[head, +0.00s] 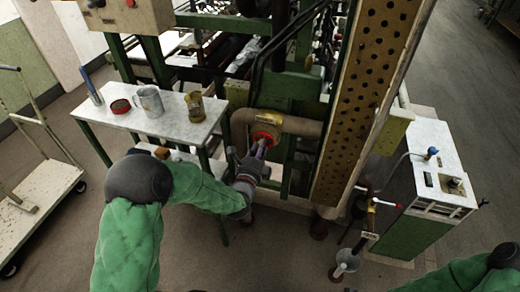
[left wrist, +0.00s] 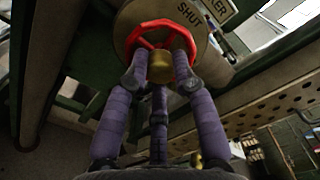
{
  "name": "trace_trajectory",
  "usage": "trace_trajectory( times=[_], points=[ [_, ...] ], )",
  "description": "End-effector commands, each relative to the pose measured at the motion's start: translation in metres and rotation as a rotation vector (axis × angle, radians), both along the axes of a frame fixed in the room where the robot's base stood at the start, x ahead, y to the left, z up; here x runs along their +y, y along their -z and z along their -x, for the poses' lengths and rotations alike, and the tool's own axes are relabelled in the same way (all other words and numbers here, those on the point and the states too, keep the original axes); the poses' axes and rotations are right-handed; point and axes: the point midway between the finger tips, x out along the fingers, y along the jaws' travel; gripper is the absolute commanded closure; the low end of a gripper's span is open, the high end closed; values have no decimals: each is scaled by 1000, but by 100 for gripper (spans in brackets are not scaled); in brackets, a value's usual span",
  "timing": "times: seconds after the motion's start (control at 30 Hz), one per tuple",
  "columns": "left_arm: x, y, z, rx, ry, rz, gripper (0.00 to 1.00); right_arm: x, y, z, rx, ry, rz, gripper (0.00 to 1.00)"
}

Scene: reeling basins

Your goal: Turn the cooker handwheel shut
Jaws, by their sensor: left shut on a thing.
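The red cooker handwheel (head: 264,136) sits on the end of a tan pipe, low on the green machine frame. In the left wrist view the handwheel (left wrist: 163,42) has a brass hub, and a plate marked SHUT stands behind it. My left gripper (head: 257,152) reaches it from below. In the left wrist view its purple-wrapped fingers (left wrist: 160,78) are closed on the wheel's rim on both sides of the hub. The lower rim is partly hidden by the fingers. My right arm shows only at the lower right corner, and its gripper is out of view.
A white side table (head: 170,122) left of the wheel holds a grey mug (head: 149,101), a red tin (head: 120,106) and a yellowish cup (head: 194,105). A perforated tan beam (head: 365,100) stands close right of the wheel. A white-topped cabinet (head: 440,172) is further right. A trolley (head: 40,195) stands far left.

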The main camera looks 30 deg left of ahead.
Motion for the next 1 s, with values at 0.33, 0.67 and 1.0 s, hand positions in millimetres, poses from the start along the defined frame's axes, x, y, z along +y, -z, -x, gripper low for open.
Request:
trace_trajectory(
  times=[0.33, 0.67, 1.0],
  points=[
    [0, 1, 0, 96, 1, -386, 100, 0, 0, 0, 0, 0, 0, 52],
    [0, 1, 0, 140, 2, -568, 100, 0, 0, 0, 0, 0, 0, 52],
    [0, 1, 0, 138, 1, -565, 57, 0, 0, 0, 0, 0, 0, 52]
  ],
)
